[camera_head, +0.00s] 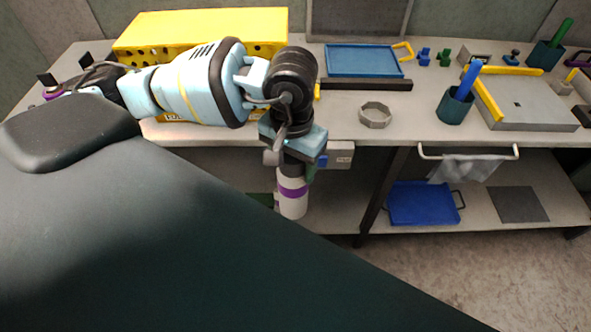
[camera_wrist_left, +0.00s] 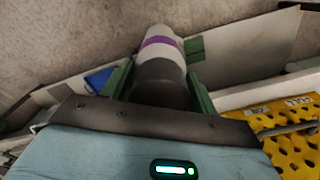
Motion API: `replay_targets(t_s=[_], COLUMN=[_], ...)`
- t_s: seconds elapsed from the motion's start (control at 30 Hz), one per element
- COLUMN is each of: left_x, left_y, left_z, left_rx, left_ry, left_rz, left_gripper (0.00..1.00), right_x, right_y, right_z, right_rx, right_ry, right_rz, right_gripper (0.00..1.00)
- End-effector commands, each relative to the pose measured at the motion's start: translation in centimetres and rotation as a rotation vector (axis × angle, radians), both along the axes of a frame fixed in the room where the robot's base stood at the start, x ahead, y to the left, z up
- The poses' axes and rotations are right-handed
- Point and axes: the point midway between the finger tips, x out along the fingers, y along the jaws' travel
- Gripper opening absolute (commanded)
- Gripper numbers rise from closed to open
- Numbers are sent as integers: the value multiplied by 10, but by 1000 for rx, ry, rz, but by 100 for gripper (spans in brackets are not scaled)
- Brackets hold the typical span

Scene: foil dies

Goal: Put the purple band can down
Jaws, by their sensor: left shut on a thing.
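The purple band can (camera_head: 292,199) is white with a purple band and a dark end. It hangs upright below my left gripper (camera_head: 293,165), in front of the table's front edge. In the left wrist view the can (camera_wrist_left: 160,50) sits between the two green fingers of my left gripper (camera_wrist_left: 158,85), which is shut on its dark end. The can's lower end appears clear of any surface in the head view. My right gripper is not in view.
The table (camera_head: 360,133) holds a yellow perforated box (camera_head: 200,25), a blue tray (camera_head: 360,61), a grey ring (camera_head: 375,115) and a teal cup (camera_head: 454,107). The lower shelf (camera_head: 330,190) has bare room and a blue tray (camera_head: 423,204). A cloth (camera_head: 468,168) hangs on a rail.

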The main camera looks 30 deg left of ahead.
Motion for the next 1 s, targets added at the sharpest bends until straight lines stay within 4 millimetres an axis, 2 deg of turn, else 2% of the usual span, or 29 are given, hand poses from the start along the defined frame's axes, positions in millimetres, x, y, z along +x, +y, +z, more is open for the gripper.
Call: replay_targets(t_s=[0.07, 0.17, 0.27, 0.5, 0.6, 0.8, 1.0], left_x=[0, -1, -5, -23, -31, -39, -40], left_y=[0, -1, -1, -1, -1, 0, 0], left_z=[-1, -12, -37, -107, -129, -148, -149], left_rx=[-1, -2, -4, -5, -4, -2, -1], left_ry=[-2, 3, 7, 7, 4, -2, -3], left_rz=[0, 4, 8, 11, 6, 0, -1], left_gripper=[0, 0, 0, 0, 0, 0, 0], right_x=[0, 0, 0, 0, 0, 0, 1], right_y=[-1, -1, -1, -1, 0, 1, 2], right_z=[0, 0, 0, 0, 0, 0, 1], right_rx=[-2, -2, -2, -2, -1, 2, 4], right_ry=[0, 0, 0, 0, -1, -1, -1], right_rz=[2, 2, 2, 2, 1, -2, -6], right_gripper=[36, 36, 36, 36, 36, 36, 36])
